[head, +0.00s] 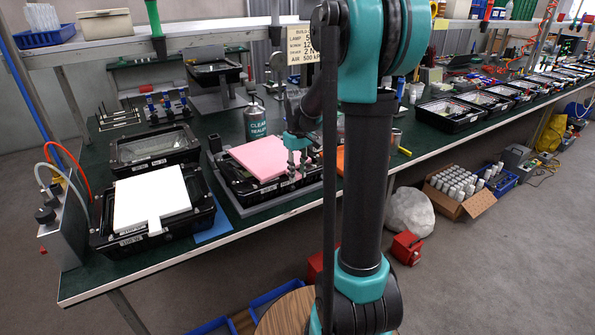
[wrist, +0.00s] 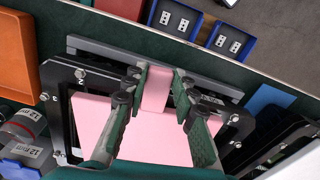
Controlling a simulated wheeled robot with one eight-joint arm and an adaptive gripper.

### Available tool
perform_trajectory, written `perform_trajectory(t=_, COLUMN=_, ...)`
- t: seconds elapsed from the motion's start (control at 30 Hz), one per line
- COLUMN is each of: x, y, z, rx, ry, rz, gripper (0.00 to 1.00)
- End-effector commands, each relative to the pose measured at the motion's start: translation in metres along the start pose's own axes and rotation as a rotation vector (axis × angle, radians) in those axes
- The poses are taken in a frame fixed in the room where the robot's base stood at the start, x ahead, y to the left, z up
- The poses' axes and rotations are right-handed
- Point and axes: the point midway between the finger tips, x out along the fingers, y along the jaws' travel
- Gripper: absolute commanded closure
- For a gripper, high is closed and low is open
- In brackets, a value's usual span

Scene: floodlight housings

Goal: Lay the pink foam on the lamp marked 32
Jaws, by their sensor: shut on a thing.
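The pink foam (head: 258,157) is a flat sheet with a tab. It lies level on or just above a black lamp housing (head: 240,187) in the middle of the bench; I cannot tell whether it touches. My gripper (head: 297,172) is at its right front side. In the wrist view my gripper (wrist: 160,98) is shut on the tab of the pink foam (wrist: 155,90), with a finger on each side. The sheet covers most of the housing (wrist: 62,110), and its far part is hidden by my gripper. I cannot read the number 32 on the housing.
An orange tray (wrist: 15,60) and blue bins (wrist: 175,17) lie nearby.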

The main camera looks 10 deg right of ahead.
Motion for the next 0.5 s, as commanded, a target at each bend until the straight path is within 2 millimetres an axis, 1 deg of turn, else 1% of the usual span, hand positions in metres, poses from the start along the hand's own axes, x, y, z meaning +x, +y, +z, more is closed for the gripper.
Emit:
perform_trajectory(t=0.1, x=-0.0001, y=0.0, z=0.0, rx=0.0, ry=0.0, rz=0.0, gripper=0.98)
perform_trajectory(t=0.13, x=-0.0001, y=0.0, z=0.0, rx=0.0, ry=0.0, rz=0.0, gripper=0.7)
perform_trajectory(t=0.3, x=-0.0001, y=0.0, z=0.0, rx=0.0, ry=0.0, rz=0.0, gripper=0.49)
perform_trajectory(t=0.5, x=-0.0002, y=0.0, z=0.0, rx=0.0, ry=0.0, rz=0.0, gripper=0.49)
